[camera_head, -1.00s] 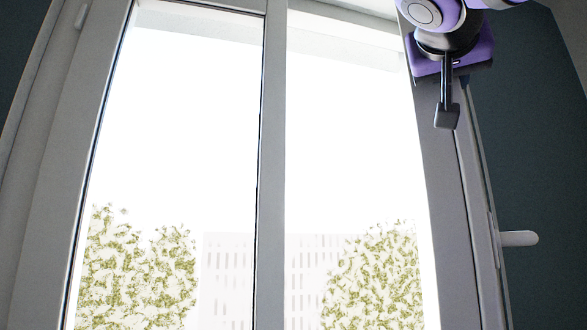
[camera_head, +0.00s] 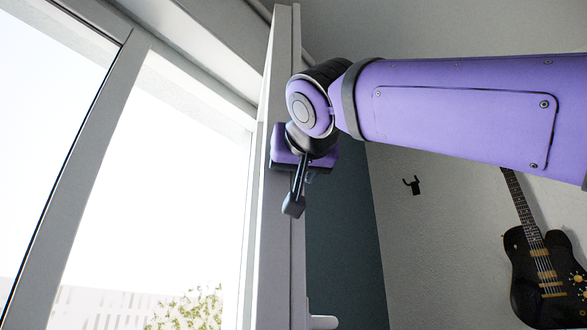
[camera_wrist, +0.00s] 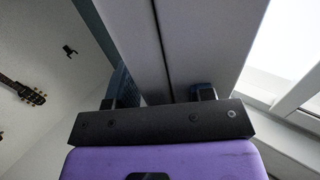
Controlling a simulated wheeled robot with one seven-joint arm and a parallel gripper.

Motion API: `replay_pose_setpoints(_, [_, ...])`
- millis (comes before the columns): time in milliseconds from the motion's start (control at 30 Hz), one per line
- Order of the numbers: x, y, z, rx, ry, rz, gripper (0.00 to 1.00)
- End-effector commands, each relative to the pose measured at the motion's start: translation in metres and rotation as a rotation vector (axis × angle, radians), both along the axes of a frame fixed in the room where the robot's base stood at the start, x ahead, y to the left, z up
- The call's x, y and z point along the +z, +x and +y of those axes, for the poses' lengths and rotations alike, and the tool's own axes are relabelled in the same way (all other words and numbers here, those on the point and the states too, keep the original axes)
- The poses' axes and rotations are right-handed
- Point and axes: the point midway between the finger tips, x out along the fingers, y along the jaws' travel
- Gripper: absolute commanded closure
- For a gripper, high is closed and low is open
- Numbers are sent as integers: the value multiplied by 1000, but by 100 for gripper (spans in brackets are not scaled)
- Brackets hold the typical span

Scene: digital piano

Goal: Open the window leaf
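The window leaf's grey upright stile (camera_head: 270,225) runs up the middle of the head view, seen nearly edge-on. Its top shows in front of the upper frame, and the leaf looks turned out of the frame's plane; I cannot tell how far. The pale handle (camera_head: 323,322) is at the bottom edge. My gripper (camera_head: 293,205) is high at the stile, with one finger showing and the other hidden. In the wrist view, my gripper's (camera_wrist: 158,97) fingers are apart, and the grooved stile (camera_wrist: 185,45) rises beyond and between them. Contact is unclear.
The middle window post (camera_head: 75,170) and bright glass are at left. A dark teal wall strip (camera_head: 345,250) and a light wall are at right, with a small black hook (camera_head: 412,185) and a hanging black guitar (camera_head: 530,275). My purple arm crosses the upper right.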

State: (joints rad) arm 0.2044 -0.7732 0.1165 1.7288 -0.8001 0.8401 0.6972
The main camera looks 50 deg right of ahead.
Motion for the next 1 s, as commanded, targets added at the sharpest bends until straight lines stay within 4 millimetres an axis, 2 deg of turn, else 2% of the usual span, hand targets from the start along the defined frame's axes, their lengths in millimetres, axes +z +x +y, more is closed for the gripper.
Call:
replay_pose_setpoints(233, [0,-11,8,-2,-1,-1,52])
replay_pose_setpoints(700, [0,-73,59,-1,-1,-3,52])
replay_pose_setpoints(1000, [0,-84,69,0,0,0,52])
